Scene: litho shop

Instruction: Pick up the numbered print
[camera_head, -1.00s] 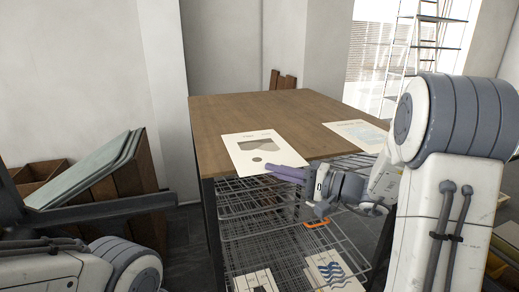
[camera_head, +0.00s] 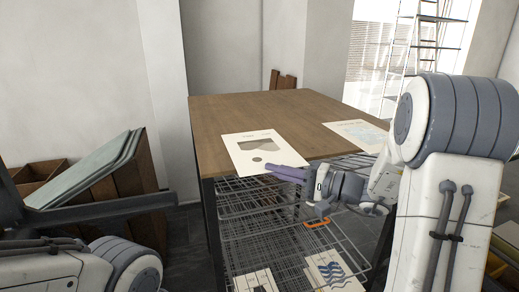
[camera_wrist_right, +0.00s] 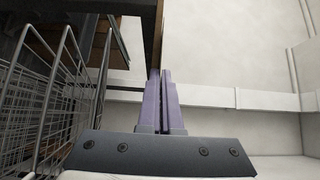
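A cream print (camera_head: 247,146) with a grey picture and a dark round mark lies flat at the front edge of the wooden table (camera_head: 225,110). A second print (camera_head: 357,133) with a pale blue picture lies to its right. I cannot read a number on either. My right gripper (camera_head: 272,172) is at the near edge of the first print, its purple fingers overlapping that edge in the head view. In the right wrist view the fingers (camera_wrist_right: 162,85) are almost together, seemingly shut on the print's edge, which is hidden. My left arm shows at the left; its fingertips are not in view.
A wire drying rack (camera_head: 235,205) stands under the table, with more prints on its lower shelves (camera_head: 335,268). It also shows close at left in the right wrist view (camera_wrist_right: 45,100). A wooden bin (camera_head: 105,190) with boards stands at left. A ladder (camera_head: 400,45) is behind.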

